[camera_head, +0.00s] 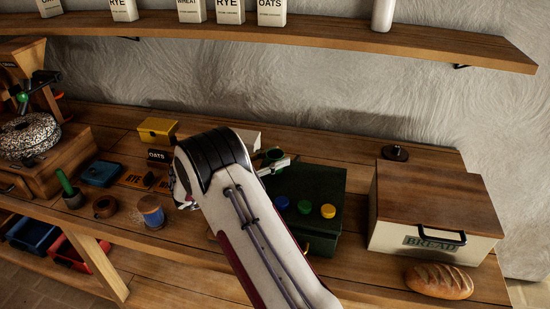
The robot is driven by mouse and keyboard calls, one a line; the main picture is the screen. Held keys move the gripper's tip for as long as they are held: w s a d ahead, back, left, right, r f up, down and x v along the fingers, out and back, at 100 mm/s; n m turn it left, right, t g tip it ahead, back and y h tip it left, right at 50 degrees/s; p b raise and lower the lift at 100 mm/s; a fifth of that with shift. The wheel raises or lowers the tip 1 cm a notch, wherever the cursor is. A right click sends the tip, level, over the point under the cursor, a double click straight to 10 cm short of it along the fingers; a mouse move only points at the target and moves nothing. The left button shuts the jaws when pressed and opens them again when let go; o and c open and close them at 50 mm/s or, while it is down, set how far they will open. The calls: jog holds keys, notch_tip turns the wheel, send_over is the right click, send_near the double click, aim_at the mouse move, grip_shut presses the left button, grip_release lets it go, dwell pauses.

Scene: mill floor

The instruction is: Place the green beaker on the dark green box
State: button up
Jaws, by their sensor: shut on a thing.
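The dark green box (325,185) stands on the bench right of the middle, with blue, green and yellow round pieces along the front of its top. My arm crosses in front of its left part. My gripper (277,162) shows only in part past my arm, over the box's back left corner. It is shut on a small dark green thing, the green beaker (271,154), mostly hidden. I cannot tell whether the beaker touches the box.
A bread bin (430,195) stands right of the box, with a loaf (439,281) in front and a dark round piece (395,153) behind. A yellow box (157,130), a blue tin (101,173) and small pots stand left. A shelf (330,36) runs above.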

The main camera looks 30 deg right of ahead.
jog(key=shift+f, duration=0.1)
jog(key=o, duration=1.2)
jog(key=shift+a, duration=0.1)
jog(key=a, duration=1.1)
jog(key=shift+a, duration=0.4)
